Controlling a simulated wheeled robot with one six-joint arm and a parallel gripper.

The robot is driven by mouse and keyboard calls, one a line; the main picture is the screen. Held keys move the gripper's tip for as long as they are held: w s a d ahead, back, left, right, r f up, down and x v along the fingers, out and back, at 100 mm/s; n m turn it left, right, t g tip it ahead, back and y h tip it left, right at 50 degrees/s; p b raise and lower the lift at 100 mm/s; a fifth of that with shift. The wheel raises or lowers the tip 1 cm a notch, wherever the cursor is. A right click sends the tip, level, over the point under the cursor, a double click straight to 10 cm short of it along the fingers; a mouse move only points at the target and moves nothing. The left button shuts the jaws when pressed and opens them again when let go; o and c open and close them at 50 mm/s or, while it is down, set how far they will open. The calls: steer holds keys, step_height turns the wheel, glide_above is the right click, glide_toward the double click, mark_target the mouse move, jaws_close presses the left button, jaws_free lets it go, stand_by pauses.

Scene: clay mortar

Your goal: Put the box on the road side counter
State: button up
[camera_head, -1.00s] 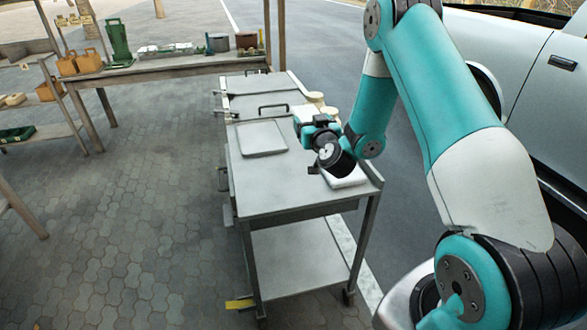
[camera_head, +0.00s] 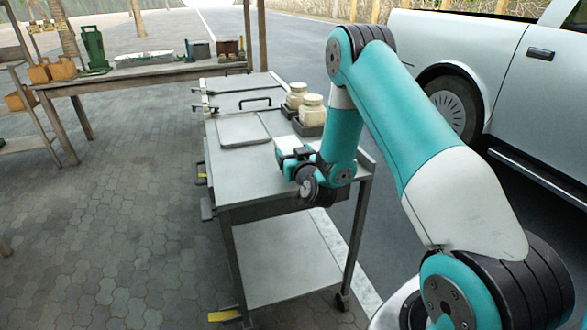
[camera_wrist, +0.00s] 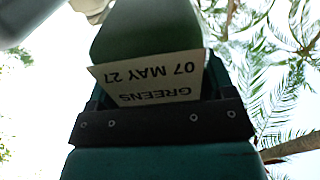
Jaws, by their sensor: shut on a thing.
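My gripper (camera_head: 297,158) is low over the near right part of a grey metal counter (camera_head: 255,190) that stands beside the road. In the wrist view my gripper (camera_wrist: 155,120) is shut on a dull green box (camera_wrist: 145,35) bearing a pale card (camera_wrist: 150,80) that reads "GREENS 07 MAY 27", upside down. The wrist view looks towards sky and palm leaves. In the head view my arm hides most of what the gripper holds, and I cannot tell whether it touches the counter.
Two cream jars (camera_head: 311,108) stand in dark holders behind my gripper. A flat grey tray (camera_head: 242,129) lies on the counter's left side. A wooden table (camera_head: 165,75) with goods is behind. A pale truck (camera_head: 480,70) stands on the right. The paving at left is free.

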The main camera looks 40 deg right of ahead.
steer(key=shift+f, duration=1.25)
steer(key=shift+f, duration=0.15)
steer(key=o, duration=1.2)
